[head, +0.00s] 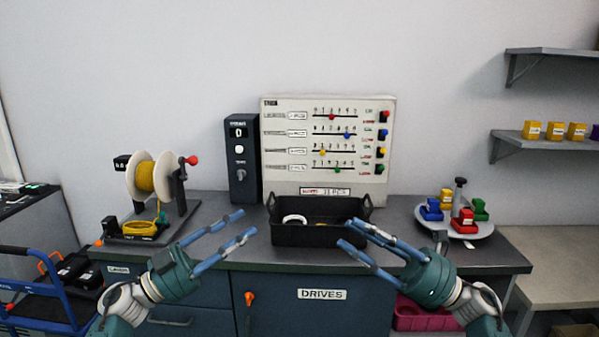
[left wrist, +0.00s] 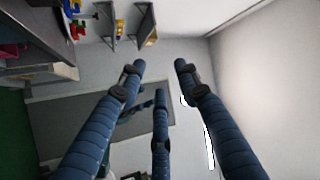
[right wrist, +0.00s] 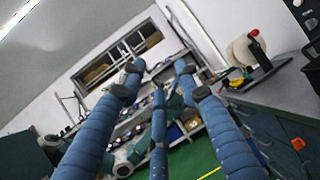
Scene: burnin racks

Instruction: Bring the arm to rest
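My left gripper (head: 241,226) has teal housing and blue fingers. It is raised in front of the bench, left of the black bin, with its fingers spread and nothing between them. In the left wrist view its fingers (left wrist: 160,85) are apart and empty. My right gripper (head: 348,232) is raised at the right part of the bin, its fingers overlapping the bin's front in the head view. In the right wrist view its fingers (right wrist: 160,80) are apart and empty. Whether the right fingertips touch the bin cannot be told.
The black bin (head: 300,236) holds a white ring (head: 294,219). A panel with sliders (head: 328,112) stands behind it. A spool stand (head: 187,198) is at the left, a round tray (head: 484,229) with coloured blocks at the right. A blue cart (head: 40,290) is far left.

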